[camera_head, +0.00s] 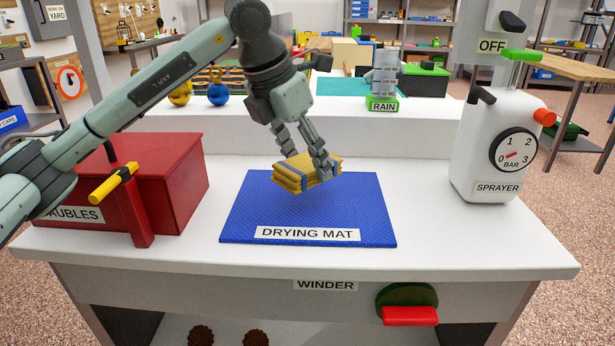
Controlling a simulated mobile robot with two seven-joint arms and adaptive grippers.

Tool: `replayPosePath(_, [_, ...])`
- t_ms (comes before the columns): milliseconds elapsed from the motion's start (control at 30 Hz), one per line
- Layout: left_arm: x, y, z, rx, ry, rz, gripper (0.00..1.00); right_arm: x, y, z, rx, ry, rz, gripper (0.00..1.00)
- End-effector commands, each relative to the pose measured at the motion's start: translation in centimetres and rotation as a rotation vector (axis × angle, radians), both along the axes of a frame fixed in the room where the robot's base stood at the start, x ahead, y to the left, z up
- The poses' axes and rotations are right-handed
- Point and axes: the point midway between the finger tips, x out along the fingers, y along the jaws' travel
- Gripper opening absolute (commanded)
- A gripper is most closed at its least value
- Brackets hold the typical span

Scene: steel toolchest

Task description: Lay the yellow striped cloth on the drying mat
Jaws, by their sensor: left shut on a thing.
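The yellow striped cloth (293,178) is a folded yellow bundle with a blue stripe. My left gripper (308,170) comes down from above and is shut on the cloth. The cloth is over the back middle part of the blue drying mat (250,215), which lies flat on the white bench with a "DRYING MAT" label at its front edge. I cannot tell for sure whether the cloth touches the mat. My right gripper is not in view.
A red box (175,180) labelled "BAUBLES" with a yellow-handled lever (113,183) stands left of the mat. A white sprayer (490,165) with a gauge stands at the right. A red winder handle (410,316) juts from the bench front. The bench right of the mat is clear.

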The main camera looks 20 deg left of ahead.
Motion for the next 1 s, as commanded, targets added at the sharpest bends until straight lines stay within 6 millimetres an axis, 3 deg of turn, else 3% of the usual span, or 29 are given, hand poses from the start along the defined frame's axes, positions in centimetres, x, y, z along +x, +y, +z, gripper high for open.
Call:
replayPosePath(167, [0.7,-0.2,-0.8,0.002,0.000,-0.001,0.22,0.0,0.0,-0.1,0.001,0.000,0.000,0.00])
replayPosePath(433, [0.6,-0.2,-4.3,0.001,0.000,0.000,0.22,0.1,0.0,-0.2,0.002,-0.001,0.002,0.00])
replayPosePath(800, [0.6,-0.2,-4.6,0.001,-0.002,-0.001,0.22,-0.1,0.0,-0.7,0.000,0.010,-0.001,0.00])
replayPosePath(833, [0.6,-0.2,-4.6,0.001,-0.002,-0.001,0.57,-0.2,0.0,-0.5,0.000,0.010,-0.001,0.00])
replayPosePath(1000, [0.6,-0.2,-4.6,0.001,-0.002,-0.001,0.77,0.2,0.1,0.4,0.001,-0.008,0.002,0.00])
